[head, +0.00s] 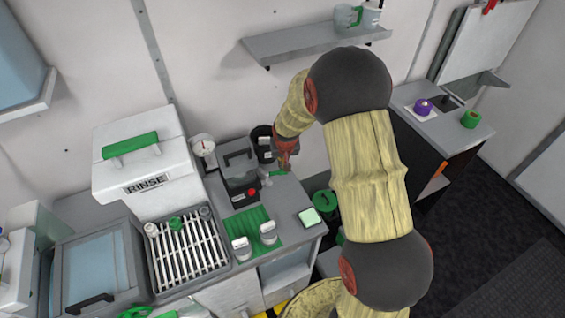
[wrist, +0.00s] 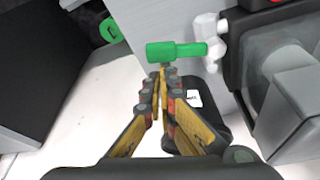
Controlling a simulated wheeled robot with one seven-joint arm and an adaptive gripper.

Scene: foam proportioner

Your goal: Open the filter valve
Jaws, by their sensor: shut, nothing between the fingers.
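In the wrist view a green valve handle (wrist: 170,50) lies sideways, joined at its right to a white fitting (wrist: 212,38) on the side of a dark housing. I take this as the filter valve. My gripper (wrist: 163,76) is shut and empty, its fingertips just below the handle; I cannot tell whether they touch it. In the head view my gripper (head: 285,158) is at the right of the dark unit (head: 240,178) with a red button.
A black container (head: 262,138) stands against the wall behind my gripper. The green mat (head: 240,222) holds two white cups. The RINSE box (head: 145,162) and a white rack (head: 188,246) are at left. A wall shelf (head: 300,42) is above. A green bin (head: 326,204) stands beside the counter.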

